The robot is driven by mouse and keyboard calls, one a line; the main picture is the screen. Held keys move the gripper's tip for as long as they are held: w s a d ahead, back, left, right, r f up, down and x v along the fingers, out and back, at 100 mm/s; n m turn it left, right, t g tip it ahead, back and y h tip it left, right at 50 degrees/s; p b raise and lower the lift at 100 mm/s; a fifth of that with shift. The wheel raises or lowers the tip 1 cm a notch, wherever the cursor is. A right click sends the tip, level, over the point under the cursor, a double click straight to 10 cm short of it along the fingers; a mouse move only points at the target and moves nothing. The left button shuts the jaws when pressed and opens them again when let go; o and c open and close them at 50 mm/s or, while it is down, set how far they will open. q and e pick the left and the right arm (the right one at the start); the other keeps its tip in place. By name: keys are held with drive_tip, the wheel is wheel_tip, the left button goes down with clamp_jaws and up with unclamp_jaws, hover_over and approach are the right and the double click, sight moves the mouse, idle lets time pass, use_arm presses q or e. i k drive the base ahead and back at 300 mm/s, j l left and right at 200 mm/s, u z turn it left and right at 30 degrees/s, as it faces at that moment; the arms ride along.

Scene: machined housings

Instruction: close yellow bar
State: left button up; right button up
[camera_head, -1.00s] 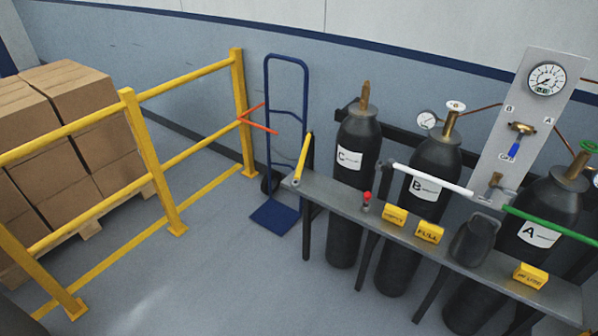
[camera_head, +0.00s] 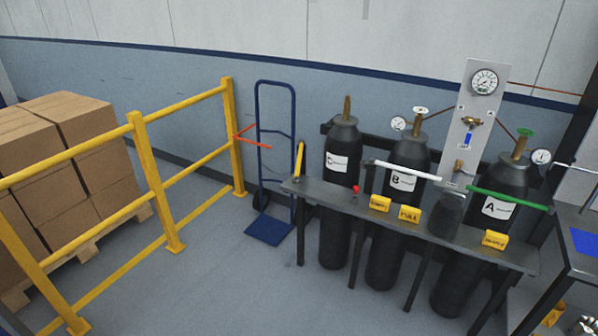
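The yellow bar (camera_head: 299,161) stands nearly upright at the left end of the grey cylinder rack (camera_head: 330,194), so it is swung up and not across the front of cylinder C (camera_head: 339,187). A white bar (camera_head: 407,171) lies across the front of cylinder B (camera_head: 400,200). A green bar (camera_head: 508,199) lies across the front of cylinder A (camera_head: 488,222). A small red-topped pin (camera_head: 355,192) stands on the rack near cylinder C. Neither of my grippers shows.
A blue hand truck (camera_head: 268,228) stands left of the rack. A yellow guardrail (camera_head: 146,168) fences off boxes (camera_head: 70,150) on a pallet at the left. A grey table edge (camera_head: 572,262) is at the right. The floor in front is clear.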

sight(297, 181)
drive_tip(key=i+u, duration=0.2)
drive_tip(key=u, duration=0.15)
drive_tip(key=i+l+u, duration=0.15)
drive_tip(key=u, duration=0.2)
drive_tip(key=i+l+u, duration=0.2)
drive_tip(key=u, duration=0.15)
drive_tip(key=i, duration=0.05)
